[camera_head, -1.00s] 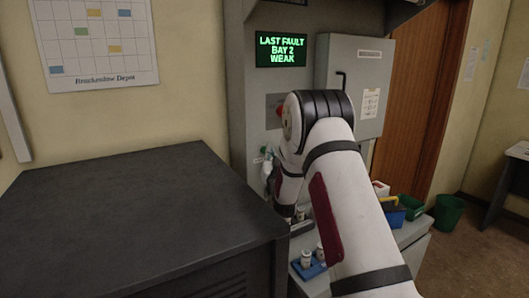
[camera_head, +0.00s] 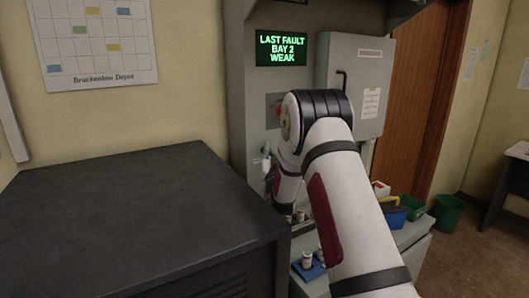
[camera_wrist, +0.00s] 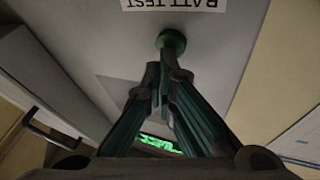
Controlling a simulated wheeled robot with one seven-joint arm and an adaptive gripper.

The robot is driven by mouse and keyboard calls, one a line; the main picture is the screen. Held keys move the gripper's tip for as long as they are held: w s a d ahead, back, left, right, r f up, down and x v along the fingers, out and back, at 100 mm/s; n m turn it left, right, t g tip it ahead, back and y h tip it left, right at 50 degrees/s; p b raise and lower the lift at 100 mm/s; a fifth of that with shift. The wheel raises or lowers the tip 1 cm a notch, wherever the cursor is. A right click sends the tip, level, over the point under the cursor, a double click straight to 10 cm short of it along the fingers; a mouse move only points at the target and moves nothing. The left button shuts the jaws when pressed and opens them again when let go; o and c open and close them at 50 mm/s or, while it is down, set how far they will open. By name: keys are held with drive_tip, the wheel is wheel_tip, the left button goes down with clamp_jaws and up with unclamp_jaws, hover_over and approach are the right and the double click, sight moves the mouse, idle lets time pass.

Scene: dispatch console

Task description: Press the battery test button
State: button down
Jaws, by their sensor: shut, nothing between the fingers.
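The battery test button is a round green knob (camera_wrist: 172,40) on the grey console panel, just under an upside-down "BATT TEST" label (camera_wrist: 172,4) in the wrist view. My gripper (camera_wrist: 167,73) is shut and empty, its fingertips right at the button's near side. I cannot tell whether they touch it. In the head view my gripper (camera_head: 267,163) is at the console front, small and partly behind my arm. It hides most or all of the green button there.
A lit screen (camera_head: 282,48) reads "LAST FAULT BAY 2 WEAK". A grey cabinet (camera_head: 350,75) with a dark handle is to its right. A blue tray (camera_head: 308,270) with small cylinders lies on the lower shelf. A dark cabinet top (camera_head: 130,215) fills the left foreground.

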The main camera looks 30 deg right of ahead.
drive_tip(key=shift+w, duration=0.2)
drive_tip(key=shift+s, duration=0.1)
idle(0.4)
drive_tip(key=shift+s+p, duration=0.45)
drive_tip(key=shift+s, duration=0.3)
drive_tip(key=shift+s, duration=0.1)
drive_tip(key=s+p, duration=0.3)
drive_tip(key=s, duration=0.1)
drive_tip(key=shift+s+d, duration=0.1)
drive_tip(key=shift+s, duration=0.3)
idle(5.7)
